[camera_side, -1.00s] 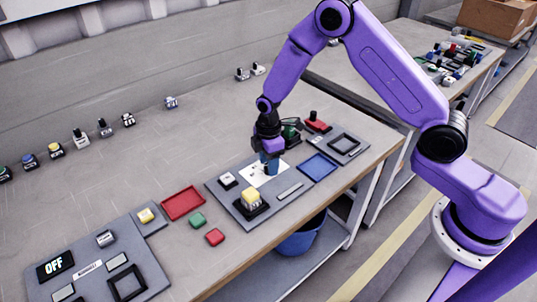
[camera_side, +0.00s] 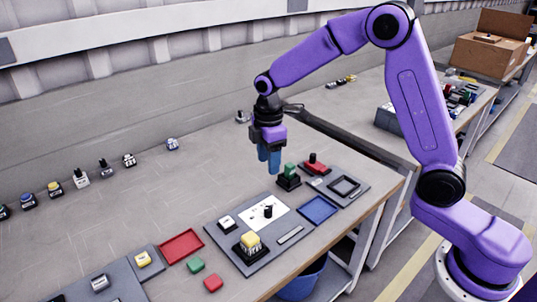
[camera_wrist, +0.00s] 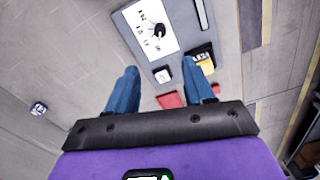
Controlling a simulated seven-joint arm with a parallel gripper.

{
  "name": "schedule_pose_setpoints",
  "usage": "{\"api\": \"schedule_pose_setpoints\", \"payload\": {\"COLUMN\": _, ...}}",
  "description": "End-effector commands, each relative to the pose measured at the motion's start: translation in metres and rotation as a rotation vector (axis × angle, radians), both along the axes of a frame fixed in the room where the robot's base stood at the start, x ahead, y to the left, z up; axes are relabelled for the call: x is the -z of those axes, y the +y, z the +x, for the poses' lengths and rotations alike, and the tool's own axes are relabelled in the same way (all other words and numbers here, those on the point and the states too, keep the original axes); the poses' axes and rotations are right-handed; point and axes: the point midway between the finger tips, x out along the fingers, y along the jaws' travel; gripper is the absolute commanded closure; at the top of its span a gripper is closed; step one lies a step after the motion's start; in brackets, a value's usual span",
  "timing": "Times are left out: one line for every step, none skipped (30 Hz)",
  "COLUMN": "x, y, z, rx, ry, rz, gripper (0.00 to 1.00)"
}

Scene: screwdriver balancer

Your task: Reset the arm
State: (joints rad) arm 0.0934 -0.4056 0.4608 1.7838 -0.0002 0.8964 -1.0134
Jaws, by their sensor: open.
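My gripper (camera_side: 269,160) hangs above the workbench in the side view, its blue fingers pointing down and apart from everything below. In the wrist view the two blue fingers (camera_wrist: 160,92) stand apart with nothing between them. Below and in front of it in the side view is a grey panel (camera_side: 225,248) with a white dial card (camera_side: 255,222) and a black knob (camera_side: 268,211). The card also shows in the wrist view (camera_wrist: 140,35), with the knob (camera_wrist: 158,31) bare.
A yellow button (camera_side: 250,240), a white switch (camera_side: 226,221), a green switch (camera_side: 290,171), a red switch (camera_side: 314,164), a blue tray (camera_side: 318,208) and a red tray (camera_side: 181,246) are nearby. Green (camera_side: 195,265) and red (camera_side: 213,283) blocks lie at the front. Space above the bench is clear.

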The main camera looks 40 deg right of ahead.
Motion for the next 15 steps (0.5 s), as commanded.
{"api": "schedule_pose_setpoints", "payload": {"x": -0.0046, "y": 0.0002, "z": 0.0004, "rx": 0.0, "ry": -0.002, "rz": 0.0, "gripper": 0.48}}
{"api": "schedule_pose_setpoints", "payload": {"x": -0.0064, "y": 0.0002, "z": 0.0003, "rx": 0.0, "ry": -0.002, "rz": 0.0, "gripper": 0.48}}
{"api": "schedule_pose_setpoints", "payload": {"x": -0.0083, "y": 0.0002, "z": 0.0, "rx": 0.0, "ry": -0.001, "rz": 0.001, "gripper": 0.48}}
{"api": "schedule_pose_setpoints", "payload": {"x": -0.0092, "y": 0.0002, "z": -0.0001, "rx": 0.0, "ry": -0.001, "rz": 0.001, "gripper": 0.48}}
{"api": "schedule_pose_setpoints", "payload": {"x": -0.0099, "y": 0.0002, "z": -0.0001, "rx": 0.0, "ry": -0.001, "rz": 0.0, "gripper": 0.48}}
{"api": "schedule_pose_setpoints", "payload": {"x": -0.0104, "y": 0.0001, "z": -0.0001, "rx": 0.0, "ry": -0.001, "rz": 0.0, "gripper": 0.48}}
{"api": "schedule_pose_setpoints", "payload": {"x": -0.0106, "y": 0.0001, "z": -0.0001, "rx": 0.0, "ry": 0.0, "rz": 0.0, "gripper": 0.48}}
{"api": "schedule_pose_setpoints", "payload": {"x": -0.0107, "y": 0.0001, "z": -0.0001, "rx": 0.0, "ry": 0.0, "rz": 0.0, "gripper": 0.48}}
{"api": "schedule_pose_setpoints", "payload": {"x": -0.0106, "y": 0.0001, "z": -0.0002, "rx": 0.0, "ry": 0.0, "rz": 0.0, "gripper": 0.48}}
{"api": "schedule_pose_setpoints", "payload": {"x": -0.0106, "y": 0.0001, "z": -0.0001, "rx": 0.0, "ry": 0.0, "rz": 0.0, "gripper": 0.48}}
{"api": "schedule_pose_setpoints", "payload": {"x": -0.0105, "y": 0.0001, "z": -0.0001, "rx": 0.0, "ry": 0.0, "rz": 0.0, "gripper": 0.48}}
{"api": "schedule_pose_setpoints", "payload": {"x": -0.0104, "y": 0.0001, "z": -0.0001, "rx": 0.0, "ry": 0.0, "rz": 0.0, "gripper": 0.48}}
{"api": "schedule_pose_setpoints", "payload": {"x": -0.0104, "y": 0.0001, "z": -0.0001, "rx": 0.0, "ry": 0.0, "rz": 0.0, "gripper": 0.48}}
{"api": "schedule_pose_setpoints", "payload": {"x": -0.0104, "y": 0.0001, "z": -0.0002, "rx": 0.0, "ry": 0.0, "rz": 0.0, "gripper": 0.48}}
{"api": "schedule_pose_setpoints", "payload": {"x": -0.0107, "y": 0.0004, "z": -0.0009, "rx": 0.0, "ry": 0.0, "rz": 0.0, "gripper": 0.48}}
